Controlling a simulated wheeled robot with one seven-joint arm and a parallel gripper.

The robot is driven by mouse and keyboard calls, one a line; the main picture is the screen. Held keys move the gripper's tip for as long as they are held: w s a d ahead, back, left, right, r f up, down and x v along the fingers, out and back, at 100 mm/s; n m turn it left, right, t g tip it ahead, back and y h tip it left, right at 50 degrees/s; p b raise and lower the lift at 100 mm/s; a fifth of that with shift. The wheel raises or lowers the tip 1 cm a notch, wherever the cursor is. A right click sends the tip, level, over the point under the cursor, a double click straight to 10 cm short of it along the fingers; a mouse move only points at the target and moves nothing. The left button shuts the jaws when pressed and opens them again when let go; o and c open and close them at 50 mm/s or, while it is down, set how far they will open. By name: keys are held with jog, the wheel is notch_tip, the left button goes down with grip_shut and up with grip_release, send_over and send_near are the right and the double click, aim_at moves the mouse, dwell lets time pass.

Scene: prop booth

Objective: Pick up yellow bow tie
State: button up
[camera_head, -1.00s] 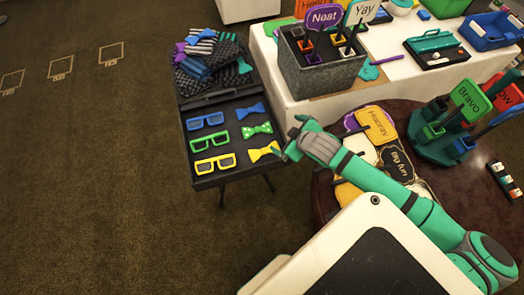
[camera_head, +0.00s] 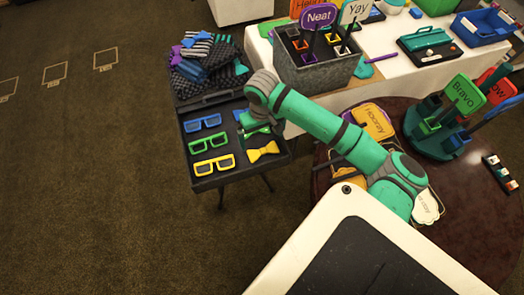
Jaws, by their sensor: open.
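The yellow bow tie (camera_head: 263,151) lies flat in the lower right part of the black tray (camera_head: 224,173), beside the yellow glasses (camera_head: 213,165). My gripper (camera_head: 262,130) is over the right side of the tray, just above the yellow bow tie in the picture. It points down and is open, though its fingers are small and partly lost against the tray. I cannot tell its height above the tray. It covers most of the green bow tie and part of the blue bow tie (camera_head: 240,114).
Green glasses (camera_head: 209,142) and blue glasses (camera_head: 203,123) lie on the tray's left side. Folded cloths (camera_head: 205,62) lie behind it. A grey metal box (camera_head: 318,72) with signs stands on the white table to the right. A dark round table (camera_head: 455,215) with signs stands nearer. The carpet left is clear.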

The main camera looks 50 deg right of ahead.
aim_at(263, 150)
jog(key=shift+s+d+f, duration=0.1)
jog(key=shift+s+f, duration=0.05)
jog(key=shift+f, duration=1.85)
jog(key=shift+s+f, duration=0.1)
jog(key=shift+f, duration=1.85)
jog(key=c, duration=0.7)
